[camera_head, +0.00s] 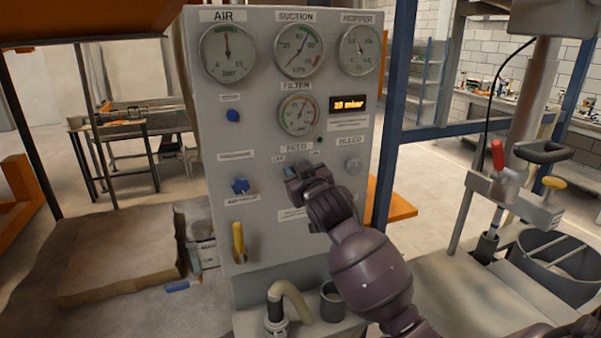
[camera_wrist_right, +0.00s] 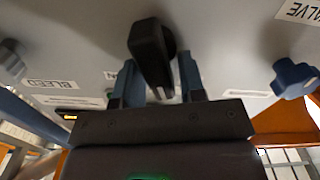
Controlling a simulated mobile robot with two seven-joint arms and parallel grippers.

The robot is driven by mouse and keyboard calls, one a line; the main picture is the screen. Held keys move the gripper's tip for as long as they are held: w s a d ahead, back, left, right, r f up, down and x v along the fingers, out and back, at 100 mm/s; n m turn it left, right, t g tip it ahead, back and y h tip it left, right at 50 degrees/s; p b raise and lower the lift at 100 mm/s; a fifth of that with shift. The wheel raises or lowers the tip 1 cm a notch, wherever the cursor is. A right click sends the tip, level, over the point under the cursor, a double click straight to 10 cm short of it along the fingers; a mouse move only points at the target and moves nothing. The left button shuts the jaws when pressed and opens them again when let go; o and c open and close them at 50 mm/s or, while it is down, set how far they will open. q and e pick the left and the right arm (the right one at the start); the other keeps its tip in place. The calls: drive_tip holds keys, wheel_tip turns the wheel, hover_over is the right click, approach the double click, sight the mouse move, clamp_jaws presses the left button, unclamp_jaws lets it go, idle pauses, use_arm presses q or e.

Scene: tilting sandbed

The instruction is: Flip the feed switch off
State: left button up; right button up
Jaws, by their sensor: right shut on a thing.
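The feed switch is a black handle (camera_wrist_right: 150,50) that stands out from the grey panel in the right wrist view. My right gripper (camera_wrist_right: 157,80) has its two blue fingers on either side of the handle and is shut on it. In the head view my right gripper (camera_head: 296,180) is at the panel just under the FEED label (camera_head: 297,147) and hides most of the switch. Small position labels sit on both sides above it. I cannot tell which one the handle points to. My left gripper is not in view.
The grey panel (camera_head: 265,235) carries gauges and a lit display (camera_head: 347,103) above. A grey bleed knob (camera_head: 352,166) is close on the right, and a blue star knob (camera_head: 240,186) is to the left. A yellow lever (camera_head: 238,240) is lower left.

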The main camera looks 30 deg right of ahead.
drive_tip(key=shift+a+f+n, duration=0.1)
drive_tip(key=shift+a+n, duration=0.05)
drive_tip(key=shift+n, duration=0.6)
drive_tip(key=shift+a+f+n, duration=0.1)
drive_tip(key=shift+a+n, duration=0.05)
drive_tip(key=shift+n, duration=0.6)
drive_tip(key=o, duration=0.7)
drive_tip(key=shift+c, duration=0.2)
use_arm(q)
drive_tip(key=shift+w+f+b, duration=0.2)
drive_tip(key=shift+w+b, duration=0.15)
drive_tip(key=shift+b, duration=0.45)
use_arm(e)
drive_tip(key=v, duration=1)
drive_tip(key=shift+s, duration=0.4)
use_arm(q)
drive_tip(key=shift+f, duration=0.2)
use_arm(e)
drive_tip(key=shift+a, duration=0.1)
drive_tip(key=shift+r, duration=0.1)
